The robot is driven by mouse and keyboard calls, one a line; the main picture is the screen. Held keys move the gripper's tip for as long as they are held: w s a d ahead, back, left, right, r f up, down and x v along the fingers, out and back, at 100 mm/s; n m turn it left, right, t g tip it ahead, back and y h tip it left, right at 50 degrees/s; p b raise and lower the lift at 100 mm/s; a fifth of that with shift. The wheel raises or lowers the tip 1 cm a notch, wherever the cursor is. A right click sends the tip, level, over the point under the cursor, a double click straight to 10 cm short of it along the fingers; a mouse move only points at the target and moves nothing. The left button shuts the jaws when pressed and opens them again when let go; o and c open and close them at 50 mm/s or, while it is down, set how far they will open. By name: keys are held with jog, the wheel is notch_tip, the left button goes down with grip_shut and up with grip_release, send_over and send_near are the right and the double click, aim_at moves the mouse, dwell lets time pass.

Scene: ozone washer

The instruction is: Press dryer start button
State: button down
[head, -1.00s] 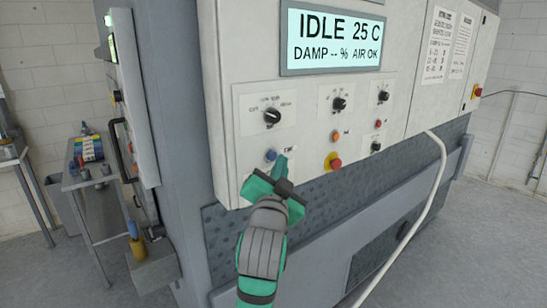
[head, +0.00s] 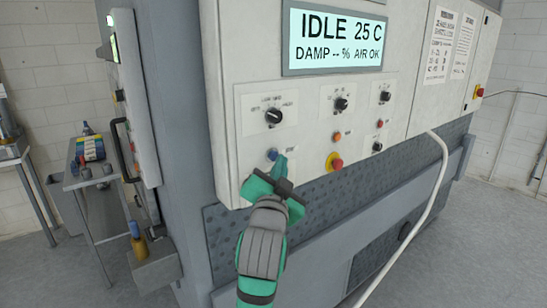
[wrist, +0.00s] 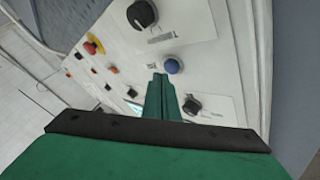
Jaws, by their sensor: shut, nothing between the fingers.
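A round blue button (head: 272,154) sits low on the left of the machine's white control panel, with a small unreadable label to its right. It also shows in the wrist view (wrist: 172,66). My green gripper (head: 282,157) is shut and empty, its fingertips just right of the blue button in the head view. In the wrist view the closed fingertips (wrist: 160,77) are just left of and below the button. I cannot tell whether they touch the panel. The display (head: 335,38) reads IDLE 25 C, DAMP -- % AIR OK.
A black knob (head: 273,116) is above the blue button. A pale hose (head: 442,180) hangs at right. A side table (head: 85,180) stands left.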

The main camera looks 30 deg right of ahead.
jog(key=shift+d, duration=0.1)
jog(key=shift+s+d, duration=0.15)
jog(key=shift+s, duration=0.05)
jog(key=shift+w, duration=0.1)
dwell(0.4)
jog(key=shift+w, duration=0.5)
jog(key=shift+w, duration=0.4)
dwell(0.6)
jog(key=shift+s, duration=0.9)
